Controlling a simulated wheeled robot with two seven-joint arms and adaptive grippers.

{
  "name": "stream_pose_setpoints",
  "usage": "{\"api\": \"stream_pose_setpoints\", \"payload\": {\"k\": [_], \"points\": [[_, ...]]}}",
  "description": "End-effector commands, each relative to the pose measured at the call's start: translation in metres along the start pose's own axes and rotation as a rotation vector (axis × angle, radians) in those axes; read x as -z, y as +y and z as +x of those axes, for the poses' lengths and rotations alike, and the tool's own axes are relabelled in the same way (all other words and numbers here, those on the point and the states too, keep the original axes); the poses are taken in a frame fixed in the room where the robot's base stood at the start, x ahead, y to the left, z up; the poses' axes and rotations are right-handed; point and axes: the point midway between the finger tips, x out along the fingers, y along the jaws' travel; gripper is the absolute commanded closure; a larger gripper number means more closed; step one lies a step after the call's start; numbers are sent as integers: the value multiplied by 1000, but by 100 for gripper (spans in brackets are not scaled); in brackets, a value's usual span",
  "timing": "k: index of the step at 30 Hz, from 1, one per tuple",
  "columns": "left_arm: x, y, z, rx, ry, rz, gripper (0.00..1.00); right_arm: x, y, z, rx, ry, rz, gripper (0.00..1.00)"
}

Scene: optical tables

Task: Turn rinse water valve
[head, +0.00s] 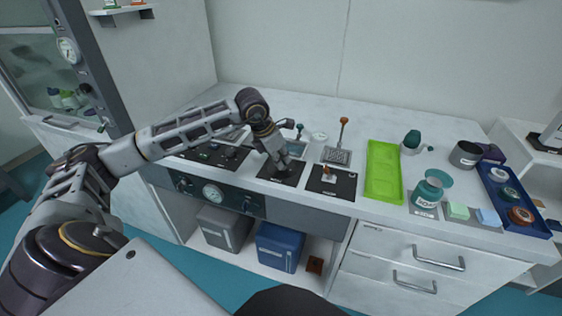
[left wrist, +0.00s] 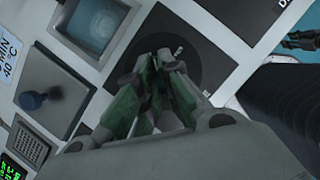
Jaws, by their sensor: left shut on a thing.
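My left gripper (head: 284,166) reaches down onto a black square plate (head: 274,178) on the worktop. In the left wrist view the gripper (left wrist: 168,65) is shut, its fingers over a dark round dial (left wrist: 205,62) on that plate. The fingers close on a handle at the dial's middle, which they mostly hide. I take it for the rinse water valve; its label is not readable. A similar black plate (head: 345,186) with a small orange-and-white handle (head: 328,172) lies just to the right. My right gripper is not in view.
A small sink (head: 296,148) and a blue-knobbed tap lie behind the plate. To the right are a drain with an orange-topped tap (head: 343,125), a green tray (head: 384,172), a teal jar (head: 427,194) and a blue tray (head: 512,200).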

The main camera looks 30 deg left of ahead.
Motion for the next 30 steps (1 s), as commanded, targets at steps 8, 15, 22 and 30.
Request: {"api": "stream_pose_setpoints", "payload": {"k": [8, 15, 22, 30], "points": [[-1, 2, 0, 66, -4, 161, 100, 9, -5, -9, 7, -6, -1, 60], [-2, 4, -1, 126, -3, 305, 100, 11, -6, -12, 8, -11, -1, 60], [-2, 4, -1, 183, -4, 444, 100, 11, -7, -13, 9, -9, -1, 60], [-3, 5, -1, 251, -3, 609, 100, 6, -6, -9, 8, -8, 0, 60]]}}
